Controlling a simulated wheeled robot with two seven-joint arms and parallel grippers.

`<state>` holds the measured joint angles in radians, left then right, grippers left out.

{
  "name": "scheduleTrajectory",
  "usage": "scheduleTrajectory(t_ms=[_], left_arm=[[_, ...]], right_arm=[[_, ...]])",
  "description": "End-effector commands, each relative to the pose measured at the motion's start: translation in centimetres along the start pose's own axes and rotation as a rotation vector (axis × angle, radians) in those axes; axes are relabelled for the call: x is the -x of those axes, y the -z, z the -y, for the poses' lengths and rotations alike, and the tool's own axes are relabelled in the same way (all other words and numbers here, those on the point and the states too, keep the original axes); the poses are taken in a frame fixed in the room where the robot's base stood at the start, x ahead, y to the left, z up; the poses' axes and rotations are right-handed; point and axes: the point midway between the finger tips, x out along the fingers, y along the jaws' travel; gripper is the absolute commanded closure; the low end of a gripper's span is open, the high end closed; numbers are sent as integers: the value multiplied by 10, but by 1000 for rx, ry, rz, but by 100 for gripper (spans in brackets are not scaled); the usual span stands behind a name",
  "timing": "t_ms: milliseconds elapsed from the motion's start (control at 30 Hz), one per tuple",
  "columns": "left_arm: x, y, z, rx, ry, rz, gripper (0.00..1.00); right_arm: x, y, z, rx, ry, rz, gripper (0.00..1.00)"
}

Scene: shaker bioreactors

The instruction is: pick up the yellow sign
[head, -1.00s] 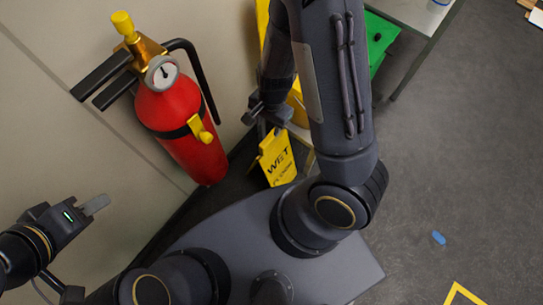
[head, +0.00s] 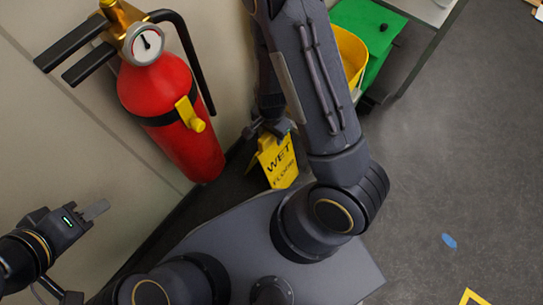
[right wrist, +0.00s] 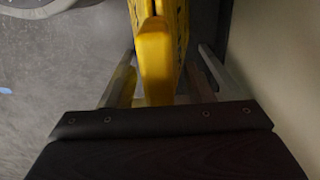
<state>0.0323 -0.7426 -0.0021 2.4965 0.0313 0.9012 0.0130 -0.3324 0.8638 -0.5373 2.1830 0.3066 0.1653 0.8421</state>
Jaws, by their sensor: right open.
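The yellow wet-floor sign (head: 279,165) stands on the floor close to the wall, with its dark lettering facing up toward the head camera. My right gripper (head: 267,130) is at the top of the sign. In the right wrist view the sign's yellow top (right wrist: 156,55) lies between the two fingers of my right gripper (right wrist: 160,82), which are spread apart on either side of it. My left gripper (head: 92,213) is at the lower left, away from the sign; whether its fingers are apart is unclear.
A red fire extinguisher (head: 170,120) hangs on the wall left of the sign. A yellow bucket (head: 350,55) and a green item (head: 372,30) are behind my right arm. A blue spot (head: 449,241) lies on the open grey floor at right.

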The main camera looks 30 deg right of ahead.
Motion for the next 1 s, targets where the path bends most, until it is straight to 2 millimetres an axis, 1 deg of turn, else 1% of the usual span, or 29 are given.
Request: scheduleTrajectory(t_ms=[67,400,433,867,933,1000], left_arm=[[1,0,0,0,0,0,64],[1,0,0,0,0,0,64],[1,0,0,0,0,0,64],[1,0,0,0,0,0,64],[2,1,-1,0,0,0,64],[6,3,-3,0,0,0,64]], right_arm=[[1,0,0,0,0,0,53],[1,0,0,0,0,0,97],[1,0,0,0,0,0,100],[1,0,0,0,0,0,100],[4,0,0,0,1,0,100],[11,0,0,1,1,-1,100]])
